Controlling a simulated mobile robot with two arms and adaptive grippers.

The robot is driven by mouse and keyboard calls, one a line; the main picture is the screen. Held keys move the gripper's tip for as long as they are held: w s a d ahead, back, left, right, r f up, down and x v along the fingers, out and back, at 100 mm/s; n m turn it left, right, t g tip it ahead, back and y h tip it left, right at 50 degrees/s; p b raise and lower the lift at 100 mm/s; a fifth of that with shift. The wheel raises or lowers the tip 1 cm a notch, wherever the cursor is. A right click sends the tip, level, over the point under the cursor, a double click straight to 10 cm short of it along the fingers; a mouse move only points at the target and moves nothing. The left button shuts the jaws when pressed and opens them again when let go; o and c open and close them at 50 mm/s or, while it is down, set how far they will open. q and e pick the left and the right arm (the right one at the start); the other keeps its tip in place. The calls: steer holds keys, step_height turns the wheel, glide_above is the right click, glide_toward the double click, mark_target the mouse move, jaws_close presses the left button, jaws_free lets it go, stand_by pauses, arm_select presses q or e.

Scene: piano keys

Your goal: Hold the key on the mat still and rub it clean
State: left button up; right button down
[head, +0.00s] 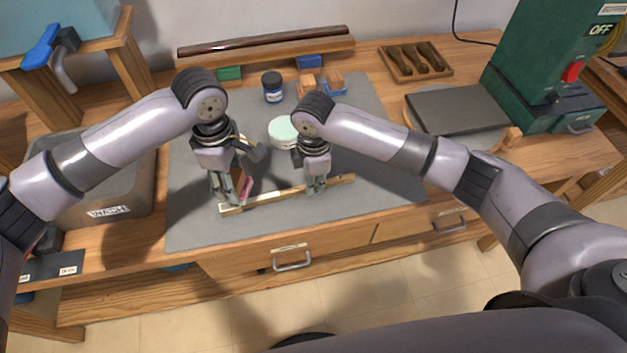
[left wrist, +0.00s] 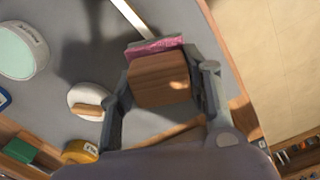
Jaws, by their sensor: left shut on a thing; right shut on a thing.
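The key (head: 275,196), a long wooden strip with a pale end, lies on the grey mat (head: 385,185). My right gripper (head: 316,188) is shut on the key right of its middle. My left gripper (head: 234,197) is shut on a wooden block with a pink pad (head: 247,187), at the key's left end. In the left wrist view the block (left wrist: 160,82) sits between the fingers, its pink pad (left wrist: 155,47) facing the key's white strip (left wrist: 133,18). I cannot tell whether the pad touches the key.
A round tub with a pale green lid (head: 283,131) and a dark blue-labelled jar (head: 272,88) stand behind the key. A tool tray (head: 415,62) and a dark grey plate (head: 459,109) lie at the back right. A grey bin (head: 100,195) is at the left. The mat's right front is clear.

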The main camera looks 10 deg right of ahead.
mark_target(220, 208)
arm_select(q)
steer(key=shift+f, duration=0.1)
steer(key=shift+f, duration=1.8)
steer(key=shift+f, duration=0.65)
steer(key=shift+a, duration=0.15)
steer(key=shift+a+r, duration=0.15)
steer(key=shift+a, duration=1.05)
steer(key=shift+s+a, duration=0.15)
steer(key=shift+a, duration=1.05)
steer(key=shift+f, duration=0.25)
steer(key=shift+d, duration=0.1)
